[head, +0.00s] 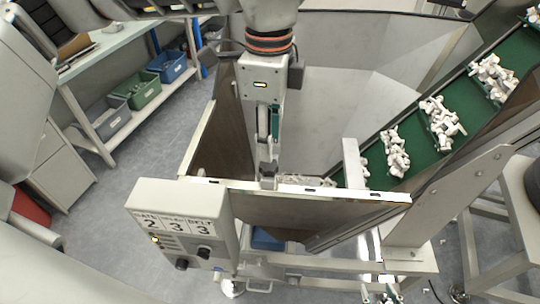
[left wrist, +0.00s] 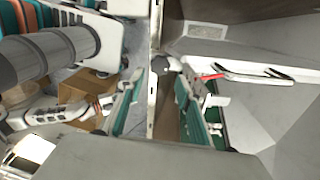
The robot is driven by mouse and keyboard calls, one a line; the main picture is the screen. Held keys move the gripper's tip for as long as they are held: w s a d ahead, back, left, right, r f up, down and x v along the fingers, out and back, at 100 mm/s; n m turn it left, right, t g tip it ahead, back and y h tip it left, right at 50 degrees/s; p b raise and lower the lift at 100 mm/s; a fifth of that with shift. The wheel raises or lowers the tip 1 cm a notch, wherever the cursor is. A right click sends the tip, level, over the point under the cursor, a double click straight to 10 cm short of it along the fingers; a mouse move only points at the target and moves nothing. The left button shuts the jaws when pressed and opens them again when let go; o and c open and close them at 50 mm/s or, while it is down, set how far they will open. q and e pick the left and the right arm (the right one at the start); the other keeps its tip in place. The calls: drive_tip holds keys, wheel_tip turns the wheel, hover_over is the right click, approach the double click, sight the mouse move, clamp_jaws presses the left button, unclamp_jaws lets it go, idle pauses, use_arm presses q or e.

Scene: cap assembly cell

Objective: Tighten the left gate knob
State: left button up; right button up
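The left gate knob (head: 268,169) is a small dark grey knob at the top rim of the hopper (head: 310,191), left of its middle. My left gripper (head: 267,157) points down over it, seen edge-on in the head view. In the left wrist view the knob (left wrist: 160,64) shows as a dark faceted end on the pale rim, between the green-padded fingers of the left gripper (left wrist: 158,82). The fingers stand apart on either side of the rim with space around the knob. Contact with the knob is not visible. My right gripper is not in view.
A control box (head: 182,222) with two dark knobs hangs at the hopper's front left. A green inclined conveyor (head: 415,150) carries white parts at the right. A shelf with blue (head: 168,66), green (head: 140,90) and grey bins stands at the left. Open floor (head: 125,165) lies between.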

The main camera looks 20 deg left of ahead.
sight(269, 164)
use_arm(q)
drive_tip(key=shift+f+p, duration=0.35)
drive_tip(key=shift+f, duration=2.8)
drive_tip(key=c, duration=0.8)
